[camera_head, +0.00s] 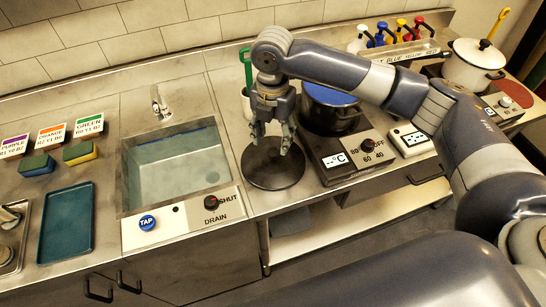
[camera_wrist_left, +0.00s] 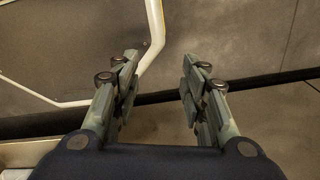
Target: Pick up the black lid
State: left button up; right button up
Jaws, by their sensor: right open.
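The black lid (camera_head: 272,172) is a dark round disc lying flat on the steel counter, between the sink and the hot plate. My right gripper (camera_head: 271,146) is open and points down over the lid, its fingers overlapping the lid's far part in the head view. I cannot tell whether the fingers touch it, and any knob on the lid is not clear behind them. My left gripper (camera_wrist_left: 158,90) shows in the left wrist view, open and empty, with floor and a pale curved rail beyond it.
A black pot (camera_head: 330,118) with blue contents stands on the hot plate (camera_head: 338,165), close right of the lid. The sink (camera_head: 175,165) is to the left. A white pot (camera_head: 473,65) and several coloured pump bottles stand at the back right. A teal tray (camera_head: 66,225) lies far left.

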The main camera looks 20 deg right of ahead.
aim_at(273, 151)
notch_tip(273, 151, down, 5)
jog(key=shift+w+d+p, duration=0.1)
jog(key=shift+p, duration=0.95)
jog(key=shift+f, duration=0.25)
jog(key=shift+c, duration=1.3)
pick_arm(q)
jog(key=shift+w+r, duration=0.9)
jog(key=shift+r, duration=0.15)
pick_arm(e)
grip_shut()
